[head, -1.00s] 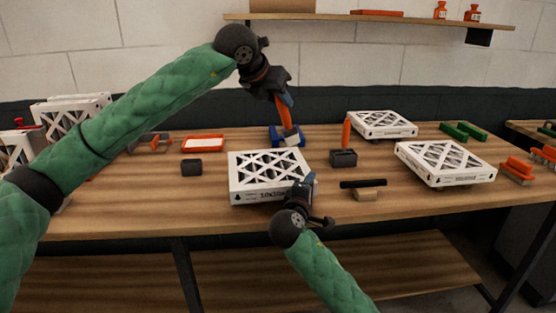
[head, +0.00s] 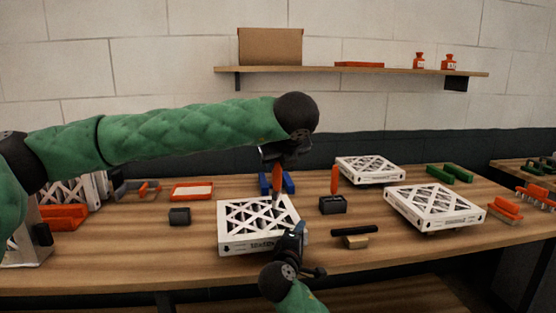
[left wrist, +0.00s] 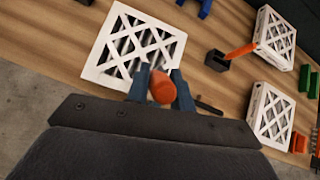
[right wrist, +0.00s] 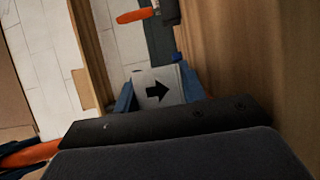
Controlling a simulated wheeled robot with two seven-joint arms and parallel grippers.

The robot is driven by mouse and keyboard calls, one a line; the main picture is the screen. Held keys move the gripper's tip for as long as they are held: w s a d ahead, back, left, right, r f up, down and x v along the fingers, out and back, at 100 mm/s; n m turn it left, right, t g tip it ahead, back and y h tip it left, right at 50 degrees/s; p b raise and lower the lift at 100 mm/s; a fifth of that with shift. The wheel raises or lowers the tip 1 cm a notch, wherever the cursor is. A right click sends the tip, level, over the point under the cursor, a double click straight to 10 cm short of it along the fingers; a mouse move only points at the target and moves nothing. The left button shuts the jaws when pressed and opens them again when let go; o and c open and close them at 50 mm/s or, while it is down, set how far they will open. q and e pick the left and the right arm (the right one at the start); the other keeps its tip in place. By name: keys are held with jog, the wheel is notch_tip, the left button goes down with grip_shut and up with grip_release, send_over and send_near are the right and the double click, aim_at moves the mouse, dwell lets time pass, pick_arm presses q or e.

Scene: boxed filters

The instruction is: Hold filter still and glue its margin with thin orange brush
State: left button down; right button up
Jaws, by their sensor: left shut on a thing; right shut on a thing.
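A white boxed filter (head: 240,246) with a lattice top lies flat on the table in front of me. My right gripper (head: 293,234) is shut on its right side; the right wrist view shows a filter wall with a black arrow (right wrist: 146,80) between the blue fingers. My left gripper (head: 280,158) is shut on a thin orange brush (head: 277,174) and holds it over the filter's far edge. The brush's orange handle end (left wrist: 161,88) shows between the fingers in the left wrist view. I cannot tell whether the bristles touch the filter.
A blue holder (head: 288,183) stands just behind the filter. A dark holder (head: 333,206) with another orange-handled tool (head: 335,179) is to the right, near a black-handled tool (head: 354,231). Other filters (head: 432,206) lie further right. An orange tray (head: 192,191) and dark block (head: 180,216) are left.

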pick_arm(q)
jog(key=shift+s+d+f+n+g+y, duration=0.15)
jog(key=shift+f+n+g+y, duration=0.3)
jog(key=shift+f+n+y, duration=0.65)
jog(key=shift+s+d+f+n+g+y, duration=0.1)
jog(key=shift+s+f+n+g+y, duration=0.3)
jog(key=shift+f+n, duration=0.7)
jog(key=shift+s+d+f+n+g+y, duration=0.1)
jog(key=shift+f+n+g+y, duration=0.35)
jog(key=shift+f+n+y, duration=0.75)
notch_tip(320, 180, up, 9)
send_over(280, 186)
jog(key=s+a, duration=0.3)
jog(key=a, duration=0.1)
jog(key=shift+s+d, duration=0.1)
